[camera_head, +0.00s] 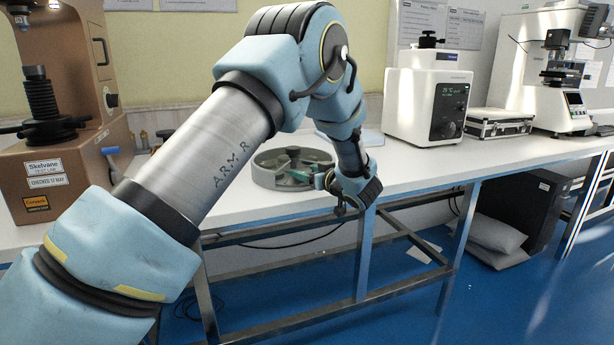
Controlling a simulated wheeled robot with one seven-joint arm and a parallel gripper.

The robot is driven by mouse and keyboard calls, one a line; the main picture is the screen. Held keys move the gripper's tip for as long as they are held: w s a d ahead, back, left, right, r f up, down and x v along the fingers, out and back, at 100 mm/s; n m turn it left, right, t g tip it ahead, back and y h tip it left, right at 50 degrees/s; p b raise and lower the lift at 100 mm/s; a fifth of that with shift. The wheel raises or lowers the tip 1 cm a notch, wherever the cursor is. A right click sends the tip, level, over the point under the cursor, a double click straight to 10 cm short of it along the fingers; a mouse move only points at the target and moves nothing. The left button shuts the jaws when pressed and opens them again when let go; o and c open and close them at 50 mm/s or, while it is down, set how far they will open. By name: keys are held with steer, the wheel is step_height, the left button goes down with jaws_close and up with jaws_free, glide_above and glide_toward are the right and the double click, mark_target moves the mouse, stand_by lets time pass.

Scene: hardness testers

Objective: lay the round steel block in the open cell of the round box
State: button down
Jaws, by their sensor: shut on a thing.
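The round box (268,181) is a grey-green, shallow, divided tray on the white bench, with a dark knob at its centre. My arm comes in from the lower left, over the bench, and bends down to the right of the box. My gripper (320,178) is at the box's right rim, pointing left, and is shut on the round steel block. The block is too small and too covered by the gripper to make out clearly. The open cell cannot be told from the others at this size.
A brown hardness tester (60,120) stands at the left of the bench. A white tester (427,100), a grey case (498,124) and another white tester (556,80) stand to the right. The bench front right of the box is clear.

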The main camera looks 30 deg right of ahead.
steer(key=shift+f, duration=0.35)
steer(key=shift+f, duration=0.15)
jaws_free()
steer(key=s, duration=0.4)
steer(key=s+r, duration=0.1)
steer(key=s, duration=0.3)
steer(key=s+d+r, duration=0.1)
steer(key=s, duration=0.3)
